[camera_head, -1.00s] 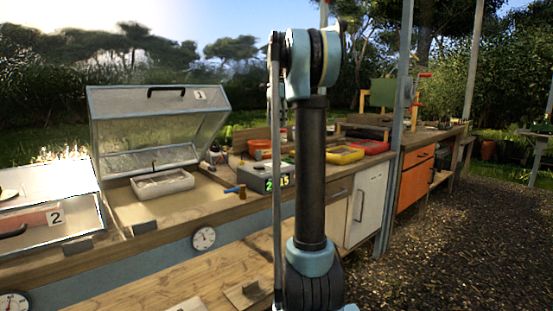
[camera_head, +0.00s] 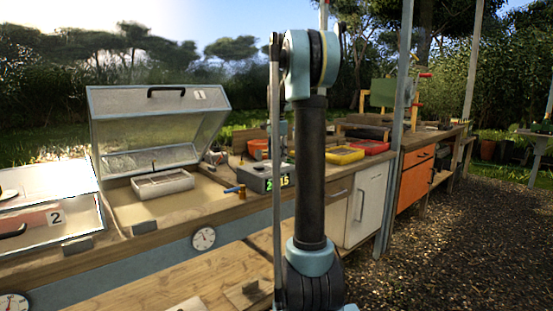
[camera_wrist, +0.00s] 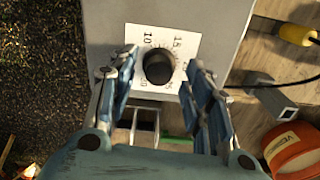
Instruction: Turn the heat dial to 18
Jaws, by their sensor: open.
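The heat dial is a round black knob (camera_wrist: 158,66) on a white scale plate (camera_wrist: 188,43) in the wrist view. The plate sits on a grey box (camera_wrist: 112,18). The numbers 10 and 15 show beside the knob; other marks are partly hidden. I cannot make out where the knob points. My gripper (camera_wrist: 161,62) is open, with one finger to the left of the knob and one to the right. I cannot tell whether either touches it. In the head view a grey box with a green display (camera_head: 265,178) stands on the bench; its digits are not clear.
In the wrist view an orange tin (camera_wrist: 293,150), a square metal tube (camera_wrist: 272,103) and a yellow plug (camera_wrist: 297,33) with a black cable lie to the right.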

